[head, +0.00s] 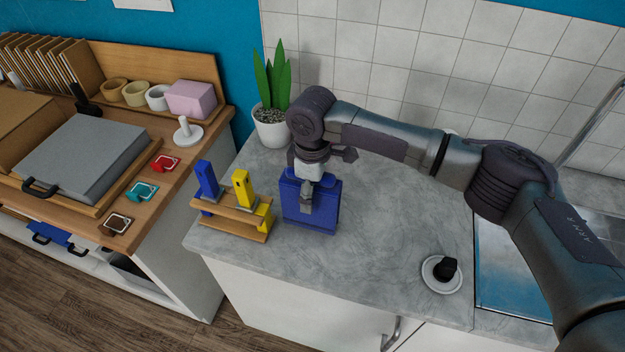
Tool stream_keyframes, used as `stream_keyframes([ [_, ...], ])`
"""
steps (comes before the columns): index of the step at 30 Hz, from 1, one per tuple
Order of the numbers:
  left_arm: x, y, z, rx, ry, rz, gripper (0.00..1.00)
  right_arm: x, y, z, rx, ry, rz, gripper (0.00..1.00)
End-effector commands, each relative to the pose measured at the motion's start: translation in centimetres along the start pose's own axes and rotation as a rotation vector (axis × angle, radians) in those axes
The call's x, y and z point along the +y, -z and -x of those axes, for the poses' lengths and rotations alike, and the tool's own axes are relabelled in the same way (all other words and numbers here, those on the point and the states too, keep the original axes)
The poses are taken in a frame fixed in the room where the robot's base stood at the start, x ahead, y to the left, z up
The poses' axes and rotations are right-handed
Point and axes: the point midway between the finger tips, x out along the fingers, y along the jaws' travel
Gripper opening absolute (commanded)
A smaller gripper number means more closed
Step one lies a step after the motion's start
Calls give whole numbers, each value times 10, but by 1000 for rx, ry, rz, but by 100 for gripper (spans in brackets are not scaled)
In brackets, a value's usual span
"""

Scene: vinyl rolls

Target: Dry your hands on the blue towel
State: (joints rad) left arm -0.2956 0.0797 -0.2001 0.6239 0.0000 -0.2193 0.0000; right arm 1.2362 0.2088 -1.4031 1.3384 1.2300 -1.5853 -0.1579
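A dark blue, boxy upright object (325,214) stands on the grey counter (380,240); I cannot tell whether it is the blue towel. My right arm comes in from the right and bends down over it. My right gripper (306,200) points down at its upper front side and overlaps it in the picture. The fingers are small and partly merged with the blue object, so I cannot tell whether they touch or hold it. My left gripper is not in view.
A wooden rack (230,218) with blue and yellow tools stands just left of the blue object. A potted plant (271,130) is behind. A white dish (430,279) with a black knob sits near the sink (515,285). The counter's middle is clear.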

Motion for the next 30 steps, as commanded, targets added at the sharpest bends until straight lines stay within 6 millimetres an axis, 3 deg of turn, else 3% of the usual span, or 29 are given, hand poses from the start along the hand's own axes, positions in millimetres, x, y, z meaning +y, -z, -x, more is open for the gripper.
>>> stream_keyframes([
  [7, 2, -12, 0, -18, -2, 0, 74, 0, 0, -1, 0, 0, 0, 73],
  [19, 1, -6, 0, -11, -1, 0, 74, 0, 0, 0, 0, 0, 0, 8],
  [30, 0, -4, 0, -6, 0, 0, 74, 0, 0, 0, 0, 0, 0, 8],
])
